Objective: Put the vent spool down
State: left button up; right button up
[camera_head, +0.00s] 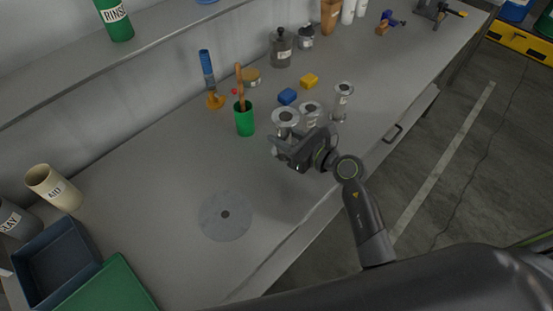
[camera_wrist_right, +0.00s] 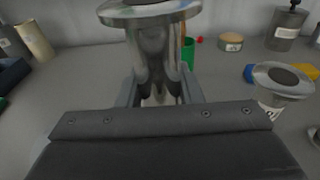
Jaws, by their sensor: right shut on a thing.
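My right gripper (camera_head: 283,145) is shut on a shiny metal spool with flanged ends, the vent spool (camera_head: 286,117). In the right wrist view the vent spool (camera_wrist_right: 152,48) stands upright between the fingers, its top flange cut by the upper picture edge. Its lower end is hidden behind my gripper, so I cannot tell whether it touches the bench. Two similar spools stand close by: one just behind (camera_head: 310,109) and one farther right (camera_head: 343,94). My left gripper is not in view.
A grey disc (camera_head: 225,216) with a dark centre lies on the bench (camera_head: 150,185), with clear room around it. A blue tray (camera_head: 50,262) is at the left.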

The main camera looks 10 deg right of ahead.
jog(key=shift+w+a+r+p, duration=0.2)
jog(key=shift+a, duration=0.25)
jog(key=shift+w+a+r+p, duration=0.15)
jog(key=shift+w+a+r, duration=0.05)
jog(key=shift+a, duration=0.25)
notch_tip(320, 180, down, 6)
jog(key=shift+r+b, duration=0.2)
jog(key=shift+b, duration=0.15)
pick_arm(q)
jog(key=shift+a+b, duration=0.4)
jog(key=shift+b, duration=0.05)
pick_arm(e)
jog(key=shift+w+f, duration=0.1)
jog(key=shift+f, duration=2.15)
jog(key=shift+f, duration=0.1)
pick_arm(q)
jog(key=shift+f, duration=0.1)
pick_arm(e)
jog(key=o, duration=1.1)
